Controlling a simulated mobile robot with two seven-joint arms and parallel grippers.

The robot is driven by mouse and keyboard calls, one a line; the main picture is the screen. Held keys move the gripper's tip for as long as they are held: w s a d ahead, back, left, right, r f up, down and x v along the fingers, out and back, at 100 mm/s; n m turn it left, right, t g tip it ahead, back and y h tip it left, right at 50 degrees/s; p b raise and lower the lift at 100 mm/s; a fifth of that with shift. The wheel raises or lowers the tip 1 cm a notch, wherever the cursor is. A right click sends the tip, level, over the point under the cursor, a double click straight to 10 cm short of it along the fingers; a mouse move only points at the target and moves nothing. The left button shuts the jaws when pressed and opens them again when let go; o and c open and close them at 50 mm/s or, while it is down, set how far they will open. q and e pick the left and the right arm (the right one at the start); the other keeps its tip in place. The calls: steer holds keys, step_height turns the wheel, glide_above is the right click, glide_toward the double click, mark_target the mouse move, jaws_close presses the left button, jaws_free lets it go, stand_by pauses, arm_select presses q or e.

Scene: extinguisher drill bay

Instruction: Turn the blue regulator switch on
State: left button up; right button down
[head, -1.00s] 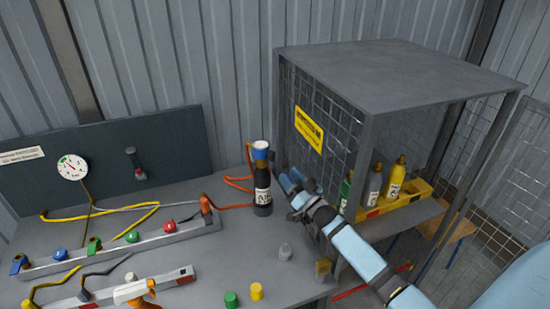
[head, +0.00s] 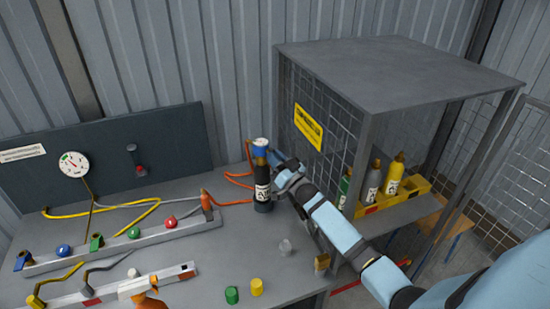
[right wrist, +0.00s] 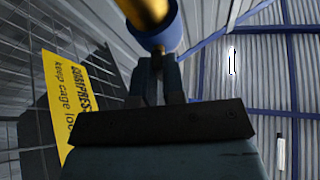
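A dark bottle (head: 263,190) with a pale label and a blue top (head: 261,143) stands upright on the bench beside the cage. My right gripper (head: 278,165) is at its upper right side, just below the blue top. In the right wrist view the fingers (right wrist: 160,82) point at a blue ring on a brass-coloured cylinder (right wrist: 150,14). The fingers are close together; whether they touch or grip it is unclear. On the rail at left are a blue lever (head: 22,260) and a blue knob (head: 63,251). No regulator label is readable. My left gripper is not seen.
A mesh cage (head: 400,75) stands close on the right, holding several bottles in a yellow tray (head: 416,190). A gauge panel (head: 100,150) stands behind the bench. Green (head: 232,295) and yellow (head: 257,287) caps lie near the front edge. An orange hose runs left of the bottle.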

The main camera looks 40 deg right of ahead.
steer(key=n+y+b, duration=0.1)
steer(key=n, duration=0.1)
steer(key=shift+n, duration=0.4)
steer(key=c, duration=1.2)
jaws_free()
steer(key=b+v, duration=0.2)
steer(key=v, duration=0.5)
steer(key=shift+s+d, duration=0.15)
steer(key=shift+s, duration=0.1)
